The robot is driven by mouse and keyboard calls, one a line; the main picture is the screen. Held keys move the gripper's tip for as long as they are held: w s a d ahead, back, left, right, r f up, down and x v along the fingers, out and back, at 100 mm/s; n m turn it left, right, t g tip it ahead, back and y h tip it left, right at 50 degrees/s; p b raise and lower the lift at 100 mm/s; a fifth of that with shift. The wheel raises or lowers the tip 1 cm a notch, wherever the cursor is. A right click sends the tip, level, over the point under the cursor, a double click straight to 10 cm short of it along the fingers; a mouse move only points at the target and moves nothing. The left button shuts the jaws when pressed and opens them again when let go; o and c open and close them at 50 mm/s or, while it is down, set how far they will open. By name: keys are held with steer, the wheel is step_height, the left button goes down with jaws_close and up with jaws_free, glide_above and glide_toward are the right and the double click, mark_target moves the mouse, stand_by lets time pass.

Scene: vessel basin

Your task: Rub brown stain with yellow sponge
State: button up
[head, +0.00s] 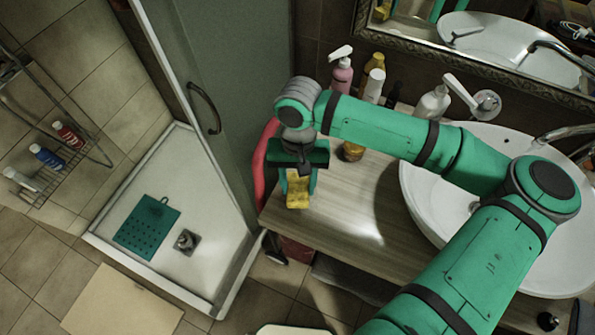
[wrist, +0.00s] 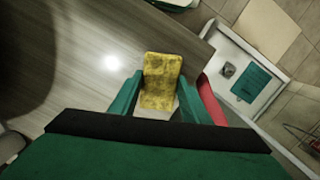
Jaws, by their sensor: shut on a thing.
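My gripper (head: 298,184) is shut on the yellow sponge (head: 298,193) near the left end of the wooden counter (head: 345,215). In the wrist view the sponge (wrist: 160,80) sits between the two green fingers of my gripper (wrist: 160,98) and has dark blotches on its face. I cannot tell whether the sponge touches the counter or hangs above it. No brown stain can be made out in either view; my gripper and arm cover part of the counter.
A white basin (head: 412,190) stands on the counter at the right. A red thing (head: 262,160) hangs by the counter's left end, beside the shower door (head: 225,80). The counter's front middle is clear.

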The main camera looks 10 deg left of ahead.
steer(key=shift+s+d+r, duration=0.1)
steer(key=shift+r, duration=0.35)
step_height(320, 180, up, 2)
steer(key=shift+s+r, duration=0.1)
steer(key=shift+r, duration=1.15)
steer(key=shift+w, duration=0.2)
